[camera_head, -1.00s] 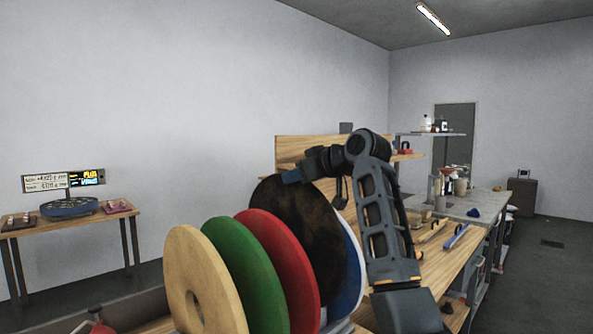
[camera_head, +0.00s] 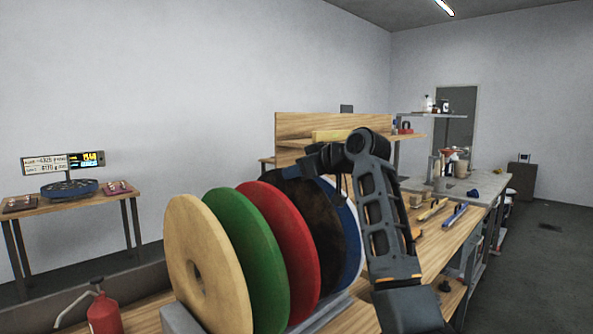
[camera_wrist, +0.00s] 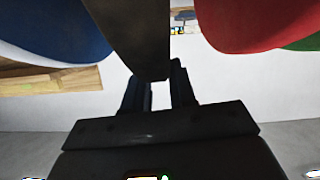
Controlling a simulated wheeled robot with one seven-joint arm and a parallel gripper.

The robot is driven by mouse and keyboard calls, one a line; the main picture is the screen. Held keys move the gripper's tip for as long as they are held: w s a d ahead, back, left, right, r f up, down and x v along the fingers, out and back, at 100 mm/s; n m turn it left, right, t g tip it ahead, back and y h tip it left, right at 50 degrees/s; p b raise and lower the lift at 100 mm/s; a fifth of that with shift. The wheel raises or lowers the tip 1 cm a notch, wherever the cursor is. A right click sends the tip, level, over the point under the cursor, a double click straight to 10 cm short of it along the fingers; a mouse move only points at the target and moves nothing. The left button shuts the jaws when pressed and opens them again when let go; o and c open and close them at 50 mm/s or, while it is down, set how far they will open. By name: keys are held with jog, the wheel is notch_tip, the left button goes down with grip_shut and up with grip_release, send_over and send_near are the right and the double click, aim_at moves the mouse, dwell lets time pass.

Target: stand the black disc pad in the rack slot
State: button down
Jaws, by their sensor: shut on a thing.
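The black disc pad (camera_head: 324,225) stands upright between the red pad (camera_head: 283,240) and the blue pad (camera_head: 351,240), in line with the other pads. My gripper (camera_head: 283,174) is at its upper edge and shut on it. In the wrist view the dark disc (camera_wrist: 140,38) runs down to my gripper's fingers (camera_wrist: 160,88), with blue on the left and red on the right. The grey rack (camera_head: 180,322) shows at the foot of the pads. The slot under the black disc is hidden, so I cannot tell whether the disc is fully seated.
A green pad (camera_head: 240,255) and a tan pad (camera_head: 205,270) stand left of the red one. A red oil can (camera_head: 104,312) is at the lower left. Tools lie on the wooden bench (camera_head: 400,250) to the right. A scale (camera_head: 70,188) is on a side table.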

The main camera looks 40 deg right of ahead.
jog(key=c, duration=0.8)
grip_release()
jog(key=shift+c, duration=0.2)
jog(key=shift+b+v, duration=0.65)
jog(key=shift+v, duration=3.25)
